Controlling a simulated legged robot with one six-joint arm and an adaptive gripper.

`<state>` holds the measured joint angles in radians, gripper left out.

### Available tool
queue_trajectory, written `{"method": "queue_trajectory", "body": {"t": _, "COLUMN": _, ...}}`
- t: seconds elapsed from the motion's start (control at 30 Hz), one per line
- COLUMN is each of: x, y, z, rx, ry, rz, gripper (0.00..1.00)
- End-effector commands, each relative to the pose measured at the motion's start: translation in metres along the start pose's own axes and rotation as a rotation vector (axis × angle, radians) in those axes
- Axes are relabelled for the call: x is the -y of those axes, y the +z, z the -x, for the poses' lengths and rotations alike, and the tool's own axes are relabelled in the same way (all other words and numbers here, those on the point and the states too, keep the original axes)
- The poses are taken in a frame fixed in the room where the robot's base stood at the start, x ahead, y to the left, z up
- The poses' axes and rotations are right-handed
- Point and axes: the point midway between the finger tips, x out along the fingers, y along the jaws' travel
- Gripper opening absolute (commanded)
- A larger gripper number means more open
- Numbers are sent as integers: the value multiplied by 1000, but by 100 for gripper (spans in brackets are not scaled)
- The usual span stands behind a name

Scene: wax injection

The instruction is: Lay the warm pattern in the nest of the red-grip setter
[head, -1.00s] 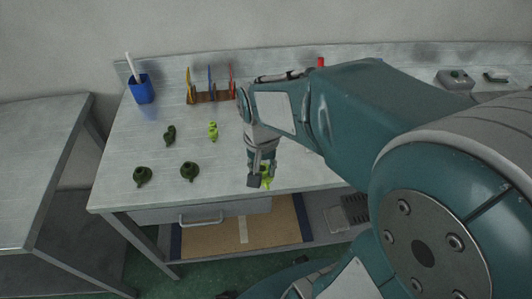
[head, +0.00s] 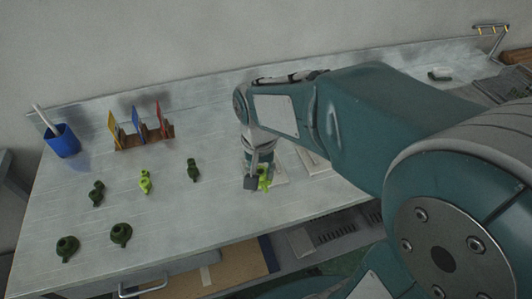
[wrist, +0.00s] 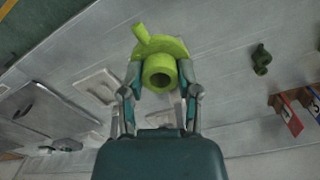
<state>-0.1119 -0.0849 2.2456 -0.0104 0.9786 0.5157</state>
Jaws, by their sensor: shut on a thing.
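My gripper (head: 257,182) is shut on a bright lime-green pattern (head: 265,178), held over the bench right of the other patterns. In the wrist view the pattern (wrist: 160,70) sits between the two fingers (wrist: 161,90), its round open end facing the camera and a spout pointing up-left. Pale flat plates lie on the bench close to my gripper, one (head: 281,172) partly behind it and one (head: 313,160) partly behind my arm; they also show in the wrist view (wrist: 97,82). I see no red grip on them, and cannot tell which is the red-grip setter.
Another lime pattern (head: 145,182) and several dark green ones (head: 121,234) stand to the left. A card rack (head: 145,137) and a blue cup (head: 63,141) stand behind them.

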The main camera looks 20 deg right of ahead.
Motion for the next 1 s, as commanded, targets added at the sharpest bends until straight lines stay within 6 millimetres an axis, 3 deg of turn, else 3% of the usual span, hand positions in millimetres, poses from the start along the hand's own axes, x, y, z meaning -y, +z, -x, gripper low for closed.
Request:
{"method": "queue_trajectory", "body": {"t": 0.3, "x": -2, "y": -63, "z": -27, "rx": 6, "ry": -8, "rz": -6, "gripper": 0}}
{"method": "queue_trajectory", "body": {"t": 0.5, "x": 7, "y": -89, "z": -56, "rx": 6, "ry": -3, "rz": -4, "gripper": 0}}
{"method": "queue_trajectory", "body": {"t": 0.7, "x": 12, "y": -108, "z": -80, "rx": 2, "ry": -3, "rz": -4, "gripper": 0}}
{"method": "queue_trajectory", "body": {"t": 0.87, "x": 12, "y": -115, "z": -88, "rx": 3, "ry": -5, "rz": -4, "gripper": 0}}
{"method": "queue_trajectory", "body": {"t": 1.0, "x": 10, "y": -118, "z": -107, "rx": 7, "ry": -6, "rz": -4, "gripper": 0}}
